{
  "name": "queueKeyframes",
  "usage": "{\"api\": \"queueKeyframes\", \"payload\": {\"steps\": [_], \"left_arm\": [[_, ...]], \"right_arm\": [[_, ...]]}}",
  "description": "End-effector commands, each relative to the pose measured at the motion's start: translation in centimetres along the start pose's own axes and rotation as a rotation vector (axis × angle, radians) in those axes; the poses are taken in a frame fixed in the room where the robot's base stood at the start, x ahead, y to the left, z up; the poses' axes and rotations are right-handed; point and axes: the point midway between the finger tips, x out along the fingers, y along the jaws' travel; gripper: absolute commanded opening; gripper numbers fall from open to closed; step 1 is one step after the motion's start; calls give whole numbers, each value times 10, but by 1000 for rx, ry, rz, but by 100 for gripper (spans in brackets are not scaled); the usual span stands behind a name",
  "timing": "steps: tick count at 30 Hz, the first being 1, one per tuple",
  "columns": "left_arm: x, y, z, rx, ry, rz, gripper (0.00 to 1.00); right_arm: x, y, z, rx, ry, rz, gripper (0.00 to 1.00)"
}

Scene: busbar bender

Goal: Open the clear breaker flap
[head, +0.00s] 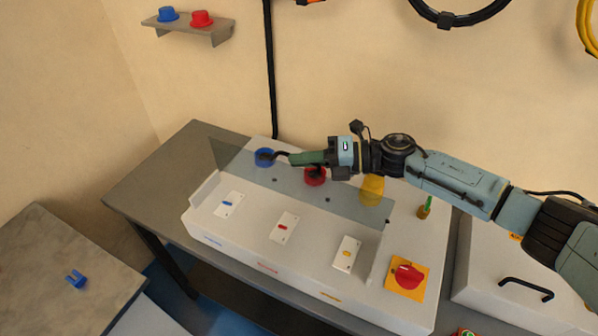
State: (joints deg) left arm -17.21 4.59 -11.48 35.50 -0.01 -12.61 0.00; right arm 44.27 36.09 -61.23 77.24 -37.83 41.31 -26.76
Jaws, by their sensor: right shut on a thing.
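The clear breaker flap (245,173) is a see-through grey panel on the white console (320,278). It appears raised at a tilt behind the breakers, with its lower edge above them in the picture. Three breaker plates with blue (228,203), red (283,227) and yellow (346,254) toggles lie in front, uncovered. My right gripper (328,157) is shut on a green-handled tool (306,158) with a dark hooked end. The hook is near the flap's upper part; I cannot tell if it touches. My left gripper is out of view.
A blue knob (264,157), red knob (315,177) and yellow knob (372,190) stand behind the flap. A red rotary switch (406,278) sits at front right. A green-topped peg (425,207) stands behind it. A shelf (190,31) holds two caps. The left table (60,250) is mostly clear.

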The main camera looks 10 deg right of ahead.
Motion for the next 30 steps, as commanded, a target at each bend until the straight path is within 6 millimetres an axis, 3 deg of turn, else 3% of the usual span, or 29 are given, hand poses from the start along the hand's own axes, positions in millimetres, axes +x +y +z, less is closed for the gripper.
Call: {"api": "queueKeyframes", "payload": {"steps": [10, 12, 16, 25, 30], "left_arm": [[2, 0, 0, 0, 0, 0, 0], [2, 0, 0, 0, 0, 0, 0], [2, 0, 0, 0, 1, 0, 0], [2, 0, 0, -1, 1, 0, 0], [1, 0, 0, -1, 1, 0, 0]], "right_arm": [[-1, -2, 0, -2, 2, -3, 0], [-1, -2, 0, -2, 2, -3, 15], [-1, -2, 0, -2, 2, -3, 31], [-1, 0, 2, -3, 1, -2, 31], [-5, 20, 10, -7, 1, -1, 31]]}}
